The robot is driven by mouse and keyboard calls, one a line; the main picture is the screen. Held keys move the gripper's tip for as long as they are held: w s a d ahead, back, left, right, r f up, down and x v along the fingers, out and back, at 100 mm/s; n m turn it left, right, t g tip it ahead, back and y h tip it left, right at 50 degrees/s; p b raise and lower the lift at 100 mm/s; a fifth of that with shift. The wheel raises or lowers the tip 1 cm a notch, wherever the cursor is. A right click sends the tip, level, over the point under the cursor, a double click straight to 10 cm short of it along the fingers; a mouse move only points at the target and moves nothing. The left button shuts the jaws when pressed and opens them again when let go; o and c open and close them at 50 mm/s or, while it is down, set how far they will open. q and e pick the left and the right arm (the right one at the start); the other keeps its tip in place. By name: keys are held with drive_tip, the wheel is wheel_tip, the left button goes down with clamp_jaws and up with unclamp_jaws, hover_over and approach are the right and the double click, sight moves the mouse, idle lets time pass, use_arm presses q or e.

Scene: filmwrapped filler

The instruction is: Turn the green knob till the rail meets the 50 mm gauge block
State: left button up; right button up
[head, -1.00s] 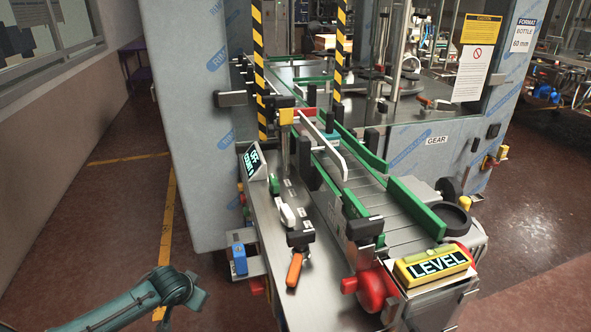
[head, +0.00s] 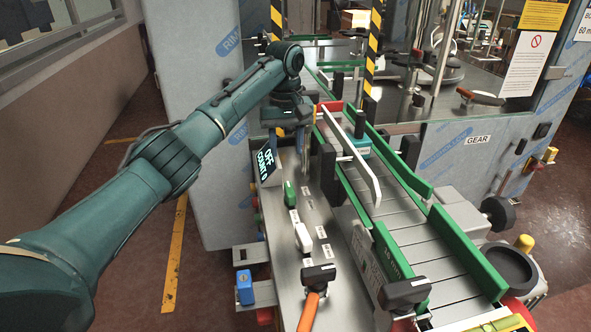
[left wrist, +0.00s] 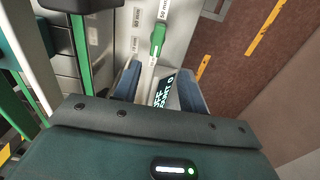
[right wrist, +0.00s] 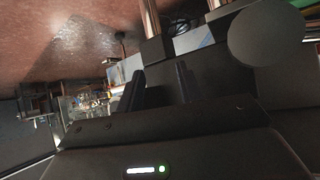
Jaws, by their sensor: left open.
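My left gripper (head: 287,122) is open above the far left part of the metal side plate, by the striped posts. In the left wrist view its two fingers (left wrist: 157,88) stand apart, with a small display behind them. A green-handled piece (head: 289,193) lies on the plate; it also shows in the left wrist view (left wrist: 158,38), beside a 50 mm label. I cannot tell whether it is the green knob. The pale rail (head: 350,155) runs over the conveyor. A teal block (head: 359,148) sits beyond it; its label is unreadable. My right gripper (right wrist: 160,85) is open and empty.
Green guide rails (head: 397,165) flank the conveyor. A white handle (head: 303,238), an orange handle (head: 308,312) and black clamps (head: 405,293) stand nearer. The OFF, COUNT 0 display (head: 265,170) is close below my left gripper. Striped posts (head: 374,50) rise behind.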

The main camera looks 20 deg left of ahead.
sight(290, 189)
use_arm(q)
drive_tip(key=f, duration=0.3)
drive_tip(key=f+p, duration=0.1)
drive_tip(key=f, duration=0.6)
drive_tip(key=shift+d+f+p, duration=0.15)
drive_tip(key=shift+d+p, duration=0.15)
drive_tip(key=shift+f, duration=0.65)
use_arm(e)
drive_tip(key=shift+s, duration=0.3)
use_arm(q)
drive_tip(key=shift+c, duration=0.4)
drive_tip(key=shift+w, duration=0.1)
clamp_jaws()
